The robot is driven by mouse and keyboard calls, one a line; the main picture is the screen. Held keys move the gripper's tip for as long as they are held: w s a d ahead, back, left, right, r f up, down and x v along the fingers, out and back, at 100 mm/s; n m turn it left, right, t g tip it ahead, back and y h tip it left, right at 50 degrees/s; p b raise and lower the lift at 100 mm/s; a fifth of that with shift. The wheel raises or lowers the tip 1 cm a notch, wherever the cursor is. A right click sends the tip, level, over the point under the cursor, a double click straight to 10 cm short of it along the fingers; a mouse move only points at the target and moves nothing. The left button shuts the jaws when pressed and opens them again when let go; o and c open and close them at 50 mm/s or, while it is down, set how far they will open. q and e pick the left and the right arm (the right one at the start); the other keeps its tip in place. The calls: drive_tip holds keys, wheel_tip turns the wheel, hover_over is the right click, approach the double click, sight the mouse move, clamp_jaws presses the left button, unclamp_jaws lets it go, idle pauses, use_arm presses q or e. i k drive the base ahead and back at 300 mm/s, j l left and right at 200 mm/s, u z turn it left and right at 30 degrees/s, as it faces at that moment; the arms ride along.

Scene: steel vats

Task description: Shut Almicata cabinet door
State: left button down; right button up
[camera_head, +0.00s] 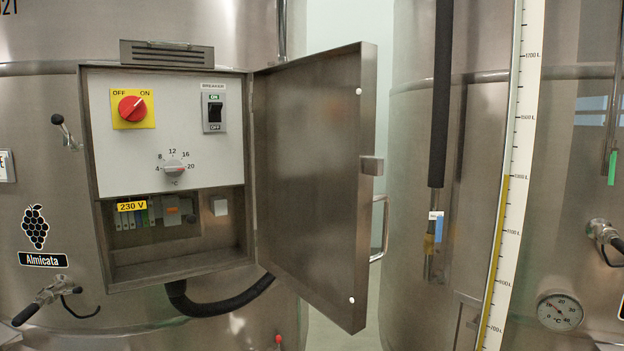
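The Almicata cabinet (174,270) is mounted on the front of a steel vat (40,110). Its steel door (308,180) is hinged on the cabinet's right side and stands wide open, swung out to the right. A handle (381,229) and a small latch block (371,166) sit on the door's free edge. Inside the cabinet are a red rotary switch (133,108), a breaker switch (214,110) and a dial (174,168). The Almicata label (43,260) with a grape picture is on the vat left of the cabinet. Neither gripper is in view.
A black hose (222,302) runs under the cabinet. Valves (42,299) project from the vat at the lower left. A second vat (410,200) with a level scale (513,180) and a round gauge (559,311) stands to the right. The cabinet opening looks clear.

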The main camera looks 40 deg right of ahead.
sight(317, 165)
drive_tip(key=l+u, duration=0.25)
drive_tip(key=l, duration=0.6)
drive_tip(key=l+u, duration=0.2)
drive_tip(key=l, duration=0.65)
drive_tip(key=l+u, duration=0.25)
drive_tip(key=l, duration=0.65)
drive_tip(key=k, duration=0.05)
